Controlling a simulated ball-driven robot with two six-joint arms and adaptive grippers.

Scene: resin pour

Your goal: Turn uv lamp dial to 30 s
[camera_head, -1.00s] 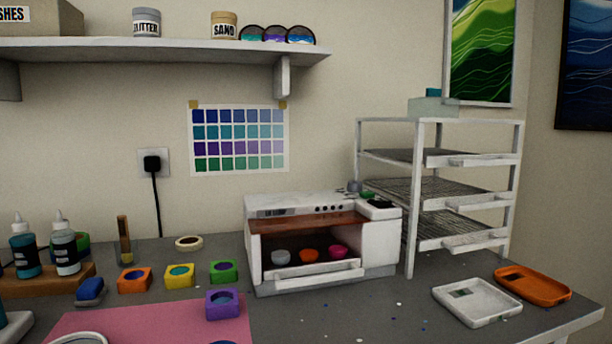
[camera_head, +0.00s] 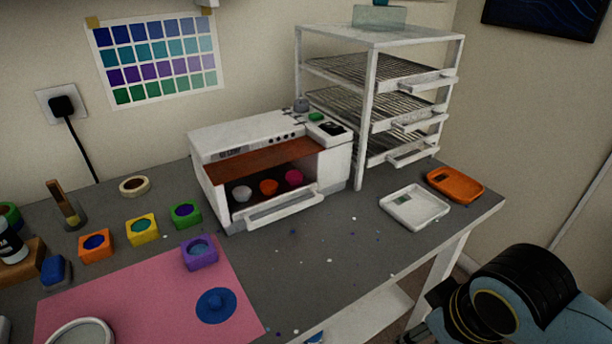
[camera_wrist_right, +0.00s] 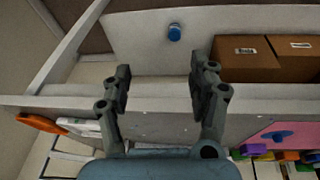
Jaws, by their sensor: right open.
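The UV lamp (camera_head: 225,143) is a white box with an open front on the bench, in the head view. A grey dial (camera_head: 301,105) stands on its top right, beside a green button (camera_head: 316,117) and a dark display (camera_head: 331,128). The dial's setting is too small to read. Inside the lamp sit a white, an orange and a pink piece. My right gripper is open and empty in the right wrist view (camera_wrist_right: 160,80), near the bench edge and well away from the lamp. In the head view its arm comes in at the lower right. My left gripper is out of view.
A white wire rack (camera_head: 368,110) stands close to the lamp's right. A white tray (camera_head: 415,207) and an orange tray (camera_head: 455,185) lie near the bench's right edge. Small colored molds and a pink mat (camera_head: 130,300) occupy the left. Boxes (camera_wrist_right: 243,60) sit on the lower shelf.

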